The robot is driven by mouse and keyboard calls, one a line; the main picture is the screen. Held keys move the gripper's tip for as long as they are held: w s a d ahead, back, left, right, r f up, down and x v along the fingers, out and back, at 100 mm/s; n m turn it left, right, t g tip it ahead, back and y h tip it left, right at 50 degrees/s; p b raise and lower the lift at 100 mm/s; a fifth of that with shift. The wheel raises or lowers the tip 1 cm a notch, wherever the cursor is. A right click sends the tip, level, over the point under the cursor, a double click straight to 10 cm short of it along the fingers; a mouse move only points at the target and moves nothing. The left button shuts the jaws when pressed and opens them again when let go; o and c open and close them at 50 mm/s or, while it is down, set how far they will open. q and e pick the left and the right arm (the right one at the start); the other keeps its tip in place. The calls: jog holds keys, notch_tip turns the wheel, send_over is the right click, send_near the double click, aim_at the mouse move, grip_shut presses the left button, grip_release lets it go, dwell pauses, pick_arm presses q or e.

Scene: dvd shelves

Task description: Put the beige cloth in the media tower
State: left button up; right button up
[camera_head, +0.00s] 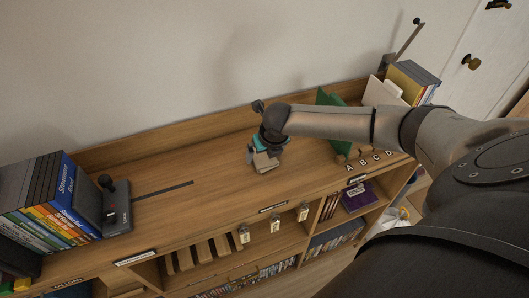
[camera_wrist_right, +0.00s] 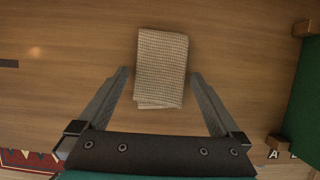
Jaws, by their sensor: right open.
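The beige cloth (camera_wrist_right: 162,68) lies folded in a small rectangle on the wooden shelf top. In the right wrist view it sits ahead of and partly between the fingers of my right gripper (camera_wrist_right: 160,90), which is open with a finger on either side. In the head view the cloth (camera_head: 264,162) shows just below my right gripper (camera_head: 258,150), partly hidden by it. The media tower cannot be made out for certain; the wooden unit (camera_head: 200,225) has a long top with compartments under it. My left gripper is not in view.
Books (camera_head: 45,200) and a black joystick device (camera_head: 115,205) stand at the left. A green divider (camera_head: 328,98) stands right of my gripper, with more books (camera_head: 412,82) beyond. The top between joystick and gripper is mostly clear. A white wall (camera_head: 150,60) rises behind.

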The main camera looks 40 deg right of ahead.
jog(key=p+v, duration=0.1)
jog(key=v, duration=1.1)
jog(key=shift+p, duration=0.3)
